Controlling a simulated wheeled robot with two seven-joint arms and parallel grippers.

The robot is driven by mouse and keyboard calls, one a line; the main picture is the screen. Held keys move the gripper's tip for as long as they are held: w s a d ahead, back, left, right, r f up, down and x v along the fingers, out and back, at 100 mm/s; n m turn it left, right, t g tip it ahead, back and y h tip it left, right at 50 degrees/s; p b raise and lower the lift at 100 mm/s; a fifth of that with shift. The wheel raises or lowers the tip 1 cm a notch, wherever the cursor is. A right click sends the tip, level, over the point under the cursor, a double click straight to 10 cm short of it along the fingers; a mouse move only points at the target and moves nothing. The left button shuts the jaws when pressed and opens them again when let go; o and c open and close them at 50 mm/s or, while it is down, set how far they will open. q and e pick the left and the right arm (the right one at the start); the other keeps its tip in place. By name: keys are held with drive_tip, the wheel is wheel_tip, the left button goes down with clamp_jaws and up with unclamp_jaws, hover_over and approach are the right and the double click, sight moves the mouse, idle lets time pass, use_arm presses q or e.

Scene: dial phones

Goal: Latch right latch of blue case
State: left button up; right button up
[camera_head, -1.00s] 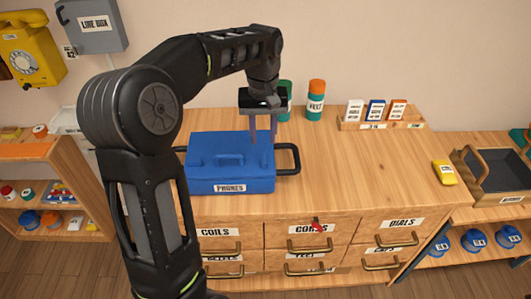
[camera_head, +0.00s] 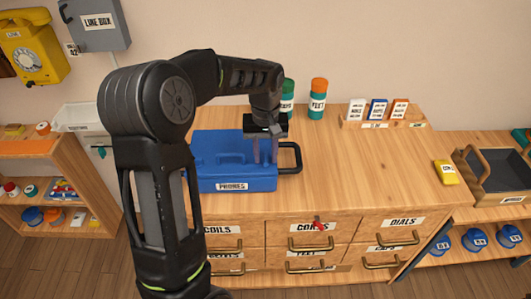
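The blue case (camera_head: 232,173) marked "PHONES" lies closed on the wooden cabinet top, with a dark loop handle (camera_head: 297,158) at its right side. My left gripper (camera_head: 265,152) points down over the right part of the case. Its two fingers show apart with a gap between them, and nothing is seen between them. The fingertips overlap the case's right end in the picture; I cannot tell if they touch it. The right latch cannot be made out. My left arm hides the case's left edge. My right gripper is not in view.
Two bottles, one with an orange cap (camera_head: 318,98), stand behind the case. A card rack (camera_head: 383,121), a yellow block (camera_head: 445,172) and a dark tray (camera_head: 492,184) are to the right. Labelled drawers (camera_head: 318,228) are below. The cabinet top right of the case is clear.

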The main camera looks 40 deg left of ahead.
use_arm(q)
clamp_jaws()
drive_tip(key=shift+m, duration=0.4)
idle(0.4)
drive_tip(key=m, duration=1.7)
idle(0.4)
drive_tip(key=shift+o, duration=0.4)
unclamp_jaws()
